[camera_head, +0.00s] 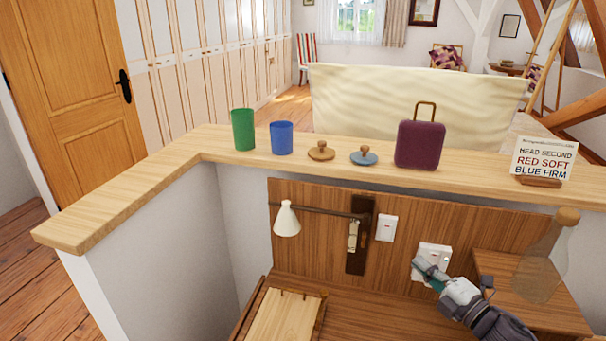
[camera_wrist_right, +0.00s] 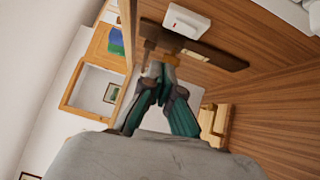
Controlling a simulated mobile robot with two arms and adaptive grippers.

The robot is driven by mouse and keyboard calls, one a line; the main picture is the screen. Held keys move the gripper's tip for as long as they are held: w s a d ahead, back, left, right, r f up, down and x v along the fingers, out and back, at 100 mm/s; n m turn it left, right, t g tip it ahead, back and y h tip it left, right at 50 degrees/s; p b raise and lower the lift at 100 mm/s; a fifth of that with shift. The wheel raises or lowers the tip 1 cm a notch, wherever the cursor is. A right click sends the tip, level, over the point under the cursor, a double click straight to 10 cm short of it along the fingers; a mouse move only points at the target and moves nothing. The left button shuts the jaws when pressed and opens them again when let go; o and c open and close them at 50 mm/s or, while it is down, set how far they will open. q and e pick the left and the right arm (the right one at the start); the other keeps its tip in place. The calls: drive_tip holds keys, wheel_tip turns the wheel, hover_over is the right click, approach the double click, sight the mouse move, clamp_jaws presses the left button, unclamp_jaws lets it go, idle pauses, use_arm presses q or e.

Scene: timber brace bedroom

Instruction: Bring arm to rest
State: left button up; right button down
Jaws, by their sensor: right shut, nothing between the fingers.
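My right gripper (camera_head: 418,267) reaches in from the lower right in the head view, with a grey body and dark teal fingers. Its fingers are shut with nothing between them. They overlap the lower left of a white wall plate (camera_head: 435,252) on the wooden panel; I cannot tell whether they touch it. The right gripper (camera_wrist_right: 158,68) also shows in the wrist view, its fingertips drawn together. Beyond them is a white switch (camera_wrist_right: 187,20) with a red mark. My left gripper is in neither view.
A wooden ledge (camera_head: 238,164) carries a green cup (camera_head: 243,129), blue cup (camera_head: 281,138), two lids, a maroon case (camera_head: 419,145) and a sign (camera_head: 543,160). A lamp (camera_head: 287,219) and switch (camera_head: 387,228) are on the panel. A translucent bottle-shaped object (camera_head: 543,265) stands right of my gripper.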

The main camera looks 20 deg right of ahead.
drive_tip(key=s+a+f+m+g+h, duration=0.6)
drive_tip(key=s+a+f+m+h, duration=0.15)
drive_tip(key=f+m, duration=0.55)
drive_tip(key=s+a+f+m+g+y, duration=0.25)
drive_tip(key=s+a+m+g, duration=0.5)
drive_tip(key=s+a, duration=0.75)
drive_tip(key=s+d+f+n+g, duration=0.1)
drive_tip(key=s+f, duration=0.1)
drive_tip(key=f, duration=1)
drive_tip(key=s+d+f+g, duration=0.1)
drive_tip(key=f+g, duration=0.1)
drive_tip(key=f, duration=1)
drive_tip(key=s+d+f, duration=0.2)
drive_tip(key=s+f, duration=1.5)
drive_tip(key=shift+s+d+f+g, duration=0.3)
drive_tip(key=shift+d+f+g, duration=0.05)
drive_tip(key=shift+d, duration=0.05)
